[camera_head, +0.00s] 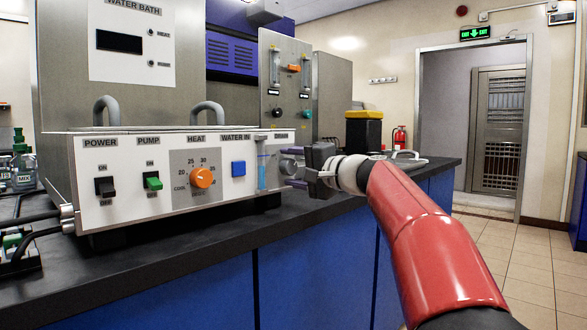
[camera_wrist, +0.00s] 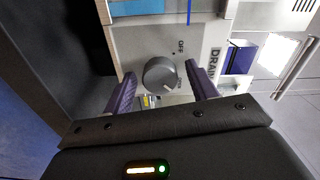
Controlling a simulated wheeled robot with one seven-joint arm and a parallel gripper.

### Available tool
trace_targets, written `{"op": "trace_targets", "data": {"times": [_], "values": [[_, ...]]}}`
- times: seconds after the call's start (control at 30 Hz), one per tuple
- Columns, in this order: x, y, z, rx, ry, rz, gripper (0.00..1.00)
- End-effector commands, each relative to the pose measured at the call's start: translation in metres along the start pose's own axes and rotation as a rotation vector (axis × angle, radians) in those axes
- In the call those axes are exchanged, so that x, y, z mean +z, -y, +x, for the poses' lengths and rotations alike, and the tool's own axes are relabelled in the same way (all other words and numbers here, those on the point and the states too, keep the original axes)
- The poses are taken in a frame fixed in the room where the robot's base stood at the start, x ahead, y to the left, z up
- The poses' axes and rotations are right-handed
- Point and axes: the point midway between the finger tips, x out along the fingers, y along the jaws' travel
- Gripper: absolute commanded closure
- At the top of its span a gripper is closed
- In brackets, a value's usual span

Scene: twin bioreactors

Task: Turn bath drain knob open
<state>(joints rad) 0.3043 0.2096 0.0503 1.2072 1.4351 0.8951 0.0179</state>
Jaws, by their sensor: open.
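The drain knob (camera_wrist: 160,74) is a round grey dial on the pale panel, next to the printed word DRAIN. An OFF mark is beside it, with what looks like ON on another side; I cannot tell which its pointer faces. My gripper (camera_wrist: 162,88) is open, its two purple fingers on either side of the knob. Whether they touch it is unclear. In the head view my gripper (camera_head: 291,165) is at the right end of the water bath's white front panel (camera_head: 120,203) and hides most of the knob.
The panel also has a black power switch (camera_head: 105,187), green pump switch (camera_head: 153,181), orange heat dial (camera_head: 202,177) and blue water-in button (camera_head: 238,168). The bath stands on a black worktop (camera_head: 150,255). A black bin with a yellow lid (camera_head: 364,128) stands behind. Open floor lies to the right.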

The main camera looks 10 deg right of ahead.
Motion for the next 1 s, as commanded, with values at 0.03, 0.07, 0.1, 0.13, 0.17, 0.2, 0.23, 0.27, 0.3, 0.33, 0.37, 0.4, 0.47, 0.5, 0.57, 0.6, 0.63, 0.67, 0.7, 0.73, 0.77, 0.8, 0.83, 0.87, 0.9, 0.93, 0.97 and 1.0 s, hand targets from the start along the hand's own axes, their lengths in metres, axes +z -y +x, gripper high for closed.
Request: {"op": "trace_targets", "data": {"times": [0.03,0.07,0.1,0.13,0.17,0.2,0.23,0.27,0.3,0.33,0.37,0.4,0.47,0.5,0.57,0.6,0.63,0.67,0.7,0.73,0.77,0.8,0.83,0.87,0.9,0.93,0.97,1.0], "values": [[0.0,0.0,-0.002,0.0,-0.001,-0.001,0.43],[-0.001,0.0,-0.004,0.0,-0.002,-0.001,0.43],[-0.001,0.0,-0.009,0.0,-0.004,-0.001,0.43],[-0.001,-0.001,-0.013,0.001,-0.004,-0.001,0.43],[-0.001,-0.001,-0.017,0.001,-0.004,-0.001,0.43],[-0.001,-0.001,-0.024,0.001,-0.004,-0.001,0.43],[-0.001,-0.001,-0.03,0.0,-0.005,-0.001,0.43],[-0.001,-0.001,-0.035,0.0,-0.004,-0.001,0.43],[-0.001,-0.001,-0.042,0.0,-0.004,0.0,0.43],[0.0,-0.001,-0.047,0.0,-0.004,0.0,0.43],[0.0,-0.001,-0.052,0.0,-0.003,0.0,0.43],[-0.001,-0.001,-0.058,0.0,-0.004,0.0,0.43],[0.0,-0.001,-0.066,0.001,-0.002,0.0,0.43],[0.0,-0.001,-0.07,0.001,-0.002,0.0,0.43],[0.0,-0.001,-0.074,0.0,-0.001,0.0,0.43],[0.0,-0.001,-0.076,0.0,-0.001,0.0,0.43],[0.0,-0.001,-0.077,0.0,0.0,0.0,0.43],[0.0,-0.001,-0.078,0.0,0.0,0.0,0.43],[0.0,0.0,-0.078,0.0,0.0,0.0,0.43],[0.0,0.0,-0.078,0.0,0.0,0.0,0.43],[0.0,0.0,-0.078,0.0,0.0,0.0,0.43],[0.0,0.0,-0.078,0.0,0.0,0.0,0.43],[0.0,0.0,-0.078,0.0,0.0,0.0,0.43],[0.0,0.0,-0.078,0.0,0.0,0.0,0.43],[0.0,0.0,-0.078,0.0,0.0,0.0,0.43],[0.001,0.0,-0.078,0.003,0.001,-0.001,0.43],[0.003,-0.001,-0.078,0.01,0.003,-0.003,0.43],[0.009,-0.002,-0.078,0.027,0.008,-0.009,0.43]]}}
